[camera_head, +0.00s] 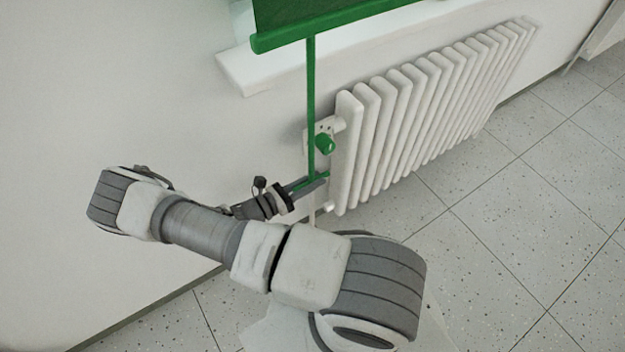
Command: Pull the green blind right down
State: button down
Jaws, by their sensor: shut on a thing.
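The green blind (290,15) shows at the top of the view, with its green bottom bar (345,19) level with the white window sill. A green pull rod (311,100) hangs straight down from the bar, in front of the wall. It ends in a short green crosspiece (313,181) beside the radiator's near end. My gripper (308,186) is at this crosspiece, low by the wall, and is shut on it. The fingers partly hide the crosspiece. The upper part of the blind is out of view.
A white ribbed radiator (420,115) stands along the wall just right of my gripper, with a green valve knob (325,143) close to the rod. The white sill (250,70) juts out above. The speckled tile floor (530,230) is clear at the right.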

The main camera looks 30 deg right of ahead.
jog(key=shift+w+a+f+b, duration=0.1)
jog(key=shift+f+b, duration=0.75)
jog(key=shift+f, duration=0.4)
jog(key=shift+w+a+f+b, duration=0.1)
jog(key=shift+f+b, duration=0.7)
jog(key=shift+f, duration=0.45)
jog(key=c, duration=0.8)
grip_release()
jog(key=shift+d, duration=0.1)
jog(key=shift+s+r, duration=0.1)
jog(key=a+p, duration=0.1)
jog(key=a, duration=1.6)
jog(key=shift+s+a, duration=0.2)
jog(key=shift+s, duration=0.1)
